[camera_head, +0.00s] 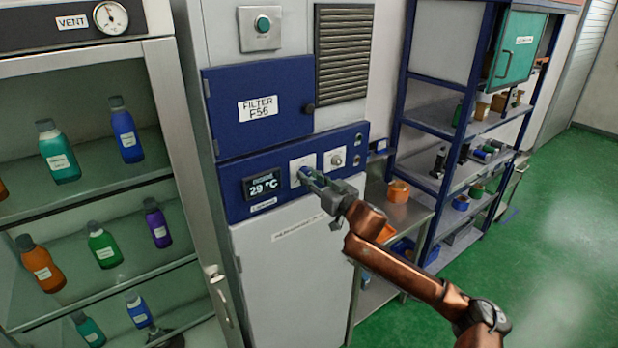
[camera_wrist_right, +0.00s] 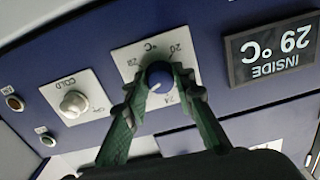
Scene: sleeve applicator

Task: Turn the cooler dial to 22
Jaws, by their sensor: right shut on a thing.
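The cooler dial (camera_head: 304,172) is a small blue knob on a white plate on the cooler's blue panel. In the right wrist view, which is upside down, the dial (camera_wrist_right: 159,75) sits between the numbers 20, 24 and 28; its light mark is too small to read surely. My right gripper (camera_wrist_right: 160,82) is shut on the dial, one finger on each side; it also shows in the head view (camera_head: 314,181). The display (camera_head: 263,185) reads 29 °C, labelled INSIDE in the wrist view. A dark shape at the head view's bottom left may be my left gripper; its fingers cannot be made out.
A second knob (camera_wrist_right: 73,103), marked COLD, is beside the dial, with small buttons (camera_wrist_right: 48,140) beyond. A glass-fronted bottle cabinet (camera_head: 160,110) stands left. A steel table (camera_head: 407,215) and blue shelves (camera_head: 430,120) stand right. Green floor (camera_head: 560,220) is open at far right.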

